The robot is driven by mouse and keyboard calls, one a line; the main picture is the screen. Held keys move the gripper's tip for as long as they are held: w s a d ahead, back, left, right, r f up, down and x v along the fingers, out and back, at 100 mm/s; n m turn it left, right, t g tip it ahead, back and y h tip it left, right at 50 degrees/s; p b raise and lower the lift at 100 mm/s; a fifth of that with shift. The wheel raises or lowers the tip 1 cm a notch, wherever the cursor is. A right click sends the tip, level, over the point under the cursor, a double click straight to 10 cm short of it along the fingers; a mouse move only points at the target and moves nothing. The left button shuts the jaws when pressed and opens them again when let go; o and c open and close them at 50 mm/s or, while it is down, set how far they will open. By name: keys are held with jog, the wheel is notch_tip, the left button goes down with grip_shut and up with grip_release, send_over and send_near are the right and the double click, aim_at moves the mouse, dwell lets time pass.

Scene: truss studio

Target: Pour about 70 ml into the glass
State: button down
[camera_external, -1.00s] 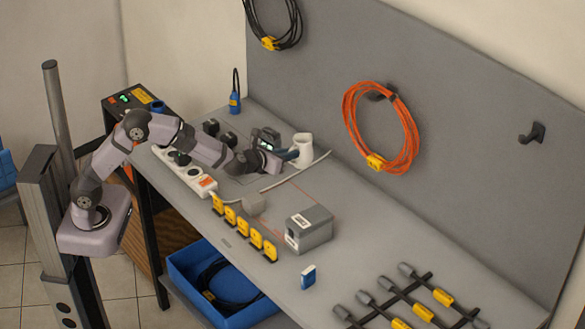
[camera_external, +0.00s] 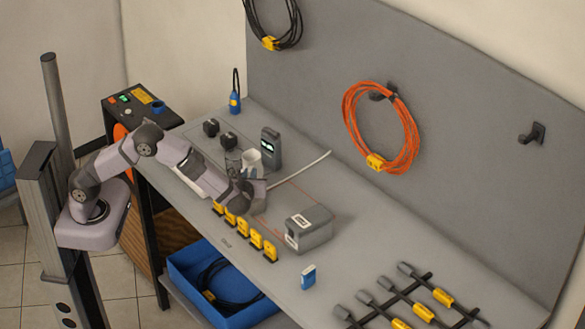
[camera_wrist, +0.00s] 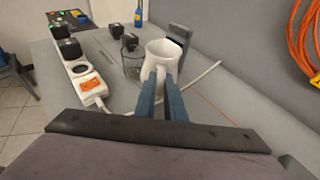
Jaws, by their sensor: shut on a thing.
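The white jug (camera_wrist: 163,58) is held in my gripper (camera_wrist: 165,92), whose two blue fingers are shut on its near side. In the external view the jug (camera_external: 252,160) is partly hidden by my wrist, and my gripper (camera_external: 250,176) is largely hidden too. The jug's open mouth faces up in the wrist view; any tilt is slight, and its contents cannot be made out. The clear glass (camera_wrist: 131,62) stands on the bench just left of and beyond the jug. It also shows in the external view (camera_external: 234,163). I see no stream between them.
A dark upright meter (camera_external: 271,147) stands close behind the jug. The white power strip (camera_wrist: 83,72) lies to the left in the wrist view. A white cable (camera_external: 303,168) crosses the bench. A grey box (camera_external: 309,229) and yellow clips (camera_external: 243,233) are nearer the front.

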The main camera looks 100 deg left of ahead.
jog(key=s+d+n+g, duration=0.1)
jog(key=s, duration=0.1)
jog(key=s+d+g, duration=0.1)
jog(key=s, duration=0.1)
jog(key=shift+d+f+n, duration=0.1)
jog(key=shift+d+n, duration=0.25)
jog(key=shift+n, duration=0.05)
jog(key=shift+a, duration=0.1)
notch_tip(320, 180, up, 5)
jog(key=t+h+p, duration=0.2)
jog(key=h+p, duration=0.7)
jog(key=p, duration=0.5)
send_over(251, 158)
jog(key=s+d, duration=0.4)
jog(key=s, duration=0.1)
jog(key=shift+w+a+f+h+p, duration=0.2)
jog(key=shift+a+f+h+p, duration=0.1)
jog(key=shift+p, duration=0.2)
jog(key=shift+a+f+p, duration=0.1)
jog(key=shift+p, duration=0.45)
jog(key=p, duration=0.1)
jog(key=h+p, duration=0.1)
jog(key=p, duration=0.1)
jog(key=shift+s+a, duration=0.1)
jog(key=shift+a, duration=0.2)
